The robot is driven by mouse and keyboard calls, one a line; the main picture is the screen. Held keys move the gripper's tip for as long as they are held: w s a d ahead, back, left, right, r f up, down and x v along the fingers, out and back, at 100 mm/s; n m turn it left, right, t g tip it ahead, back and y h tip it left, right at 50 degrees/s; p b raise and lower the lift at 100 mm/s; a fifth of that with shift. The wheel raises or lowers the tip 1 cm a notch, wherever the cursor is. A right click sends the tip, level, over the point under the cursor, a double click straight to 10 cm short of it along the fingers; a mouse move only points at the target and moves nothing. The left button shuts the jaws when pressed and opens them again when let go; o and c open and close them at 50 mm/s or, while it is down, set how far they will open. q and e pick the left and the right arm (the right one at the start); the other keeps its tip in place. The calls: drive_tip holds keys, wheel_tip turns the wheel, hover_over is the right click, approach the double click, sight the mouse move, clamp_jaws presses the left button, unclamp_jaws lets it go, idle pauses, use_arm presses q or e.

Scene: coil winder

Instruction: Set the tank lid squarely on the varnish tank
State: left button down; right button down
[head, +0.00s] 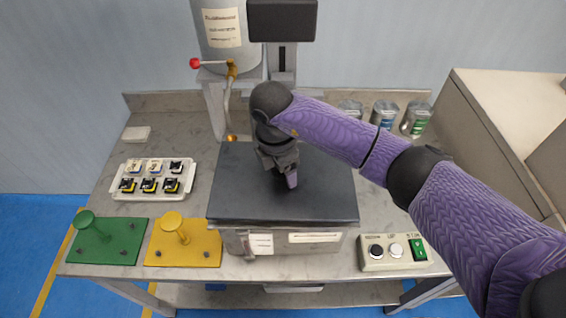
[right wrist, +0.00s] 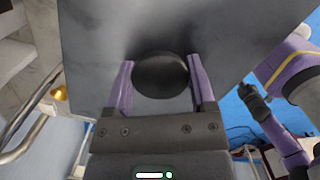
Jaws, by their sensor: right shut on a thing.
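The tank lid (head: 240,185) is a flat dark grey plate over the varnish tank (head: 300,249), a grey metal box whose labelled front shows below it. The lid's edges look nearly parallel to the tank, and its front edge hides the tank's rim. I cannot tell whether it rests on the rim or hangs slightly above. My right gripper (head: 285,178) is over the lid's middle. In the right wrist view its purple fingers close around the round black knob (right wrist: 160,76) on the lid (right wrist: 220,30). My left gripper is not clearly seen.
A green stand (head: 105,243), a yellow stand (head: 182,245) and a white tray (head: 150,182) of small parts are left of the tank. A switch box (head: 393,251) is at right. A grey cylinder (head: 225,35) with a red-ended lever stands behind.

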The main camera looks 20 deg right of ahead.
drive_tip(key=shift+f, duration=0.3)
use_arm(q)
drive_tip(key=shift+w+a, duration=0.1)
drive_tip(key=shift+a, duration=0.4)
drive_tip(key=shift+d+r, duration=0.2)
drive_tip(key=shift+d, duration=0.05)
use_arm(e)
drive_tip(key=shift+r, duration=0.1)
use_arm(q)
drive_tip(key=shift+d, duration=0.2)
drive_tip(key=shift+r+p, duration=0.1)
drive_tip(key=shift+p, duration=0.3)
drive_tip(key=shift+a, duration=0.35)
drive_tip(key=shift+f+b, duration=0.3)
use_arm(e)
drive_tip(key=shift+f, duration=0.5)
use_arm(q)
drive_tip(key=shift+d+f, duration=0.25)
use_arm(e)
drive_tip(key=shift+f, duration=0.4)
